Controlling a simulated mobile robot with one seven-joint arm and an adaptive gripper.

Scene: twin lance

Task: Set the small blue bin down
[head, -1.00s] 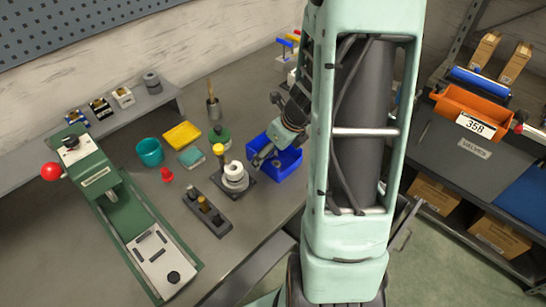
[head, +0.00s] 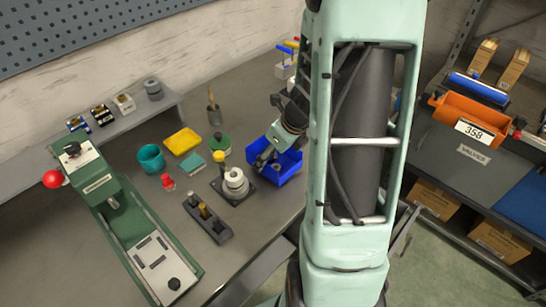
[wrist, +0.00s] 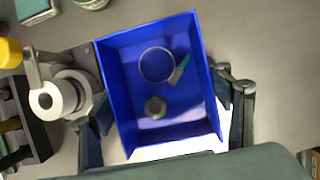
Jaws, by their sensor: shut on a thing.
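The small blue bin (head: 290,172) is at the right part of the grey bench, beside the stand with white rings. The wrist view shows it from above, an open box (wrist: 125,75) holding a thin clear ring (wrist: 157,65), a dark hex nut (wrist: 155,107) and a small teal-tipped piece (wrist: 181,68). My gripper (wrist: 165,104) is shut on the bin, with one finger along each side. I cannot tell whether the bin's base touches the bench.
Close on the left is the stand with white rings (head: 235,182); in the wrist view it (wrist: 72,92) nearly touches the left finger. A dark peg block (head: 207,217), green tin (head: 220,142) and yellow tray (head: 182,141) stand farther left. The bench edge is near the front.

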